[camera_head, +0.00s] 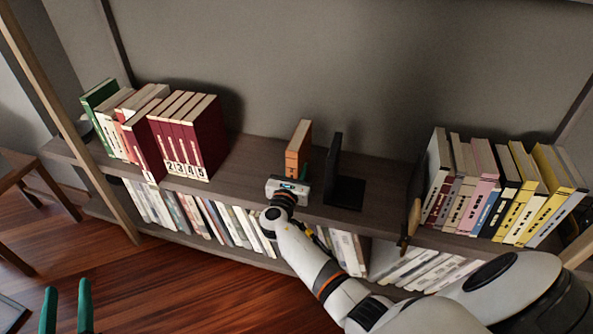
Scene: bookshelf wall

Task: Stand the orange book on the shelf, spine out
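The orange book (293,163) stands upright on the upper shelf (248,168), left of a black bookend (335,165). Its narrow orange front side faces the room and its pale page edge shows on top. My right gripper (300,174) is at the shelf's front edge, right in front of the book. One green finger shows by the book's lower right side; the other is hidden, so I cannot tell whether it grips the book. My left gripper (67,290) is low at the bottom left, over the floor, its two green fingers apart and empty.
Dark red numbered volumes (190,140) stand to the left, beside green and pale books (110,110). Pink, black and yellow books (500,190) stand at the right, with a small brown object (411,222) near them. A lower shelf holds many books. Bare shelf lies either side of the orange book.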

